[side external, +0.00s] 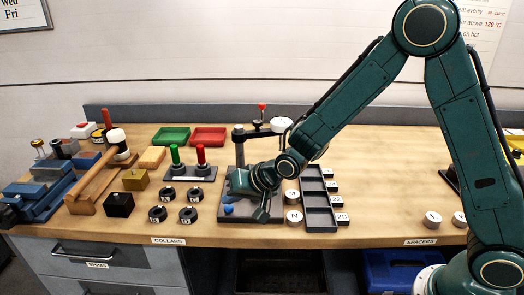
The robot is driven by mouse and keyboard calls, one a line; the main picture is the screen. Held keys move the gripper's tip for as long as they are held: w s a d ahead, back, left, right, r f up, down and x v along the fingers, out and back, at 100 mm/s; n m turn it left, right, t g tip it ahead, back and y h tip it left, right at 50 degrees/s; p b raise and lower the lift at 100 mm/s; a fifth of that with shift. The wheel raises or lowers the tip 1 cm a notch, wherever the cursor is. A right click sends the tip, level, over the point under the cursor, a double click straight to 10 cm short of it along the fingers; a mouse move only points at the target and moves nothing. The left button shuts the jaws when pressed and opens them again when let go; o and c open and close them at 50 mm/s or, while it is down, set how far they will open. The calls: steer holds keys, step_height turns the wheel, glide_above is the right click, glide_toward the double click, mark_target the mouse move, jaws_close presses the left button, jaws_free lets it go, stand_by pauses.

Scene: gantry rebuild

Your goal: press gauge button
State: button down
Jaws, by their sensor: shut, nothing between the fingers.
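The gauge stand has a dark base plate (276,208), an upright column (239,148) and a side arm carrying a round white-faced dial (281,125). A red knob (262,106) sticks up near the dial. A small blue piece (228,209) shows low at the left of the base plate; I cannot tell whether it is the button. My gripper (262,214) is shut and empty, low over the front of the base plate, right of the blue piece. My wrist hides the middle of the stand. Contact with anything cannot be told.
A tray with compartments (319,222) and white-topped spacers (293,217) stand close right of the base plate. Black collars (188,215) and a stand with green and red pegs (189,173) are to the left. The bench further right is mostly clear.

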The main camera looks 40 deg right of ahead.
steer(key=shift+r, duration=0.1)
step_height(320, 180, up, 6)
steer(key=shift+f, duration=0.1)
stand_by(0.9)
steer(key=s+d+r+n+g+h, duration=0.1)
steer(key=s+d+r, duration=0.35)
steer(key=s, duration=0.25)
steer(key=s+d+r+n+h, duration=0.1)
steer(key=s+d+r, duration=0.3)
steer(key=s+r, duration=0.2)
steer(key=s+d+n+g, duration=0.1)
steer(key=s+d, duration=0.2)
steer(key=s, duration=0.6)
steer(key=s+d+r+n+g+h, duration=0.1)
steer(key=s+d, duration=0.2)
steer(key=s, duration=0.6)
steer(key=shift+s+n, duration=0.25)
steer(key=shift+n, duration=0.15)
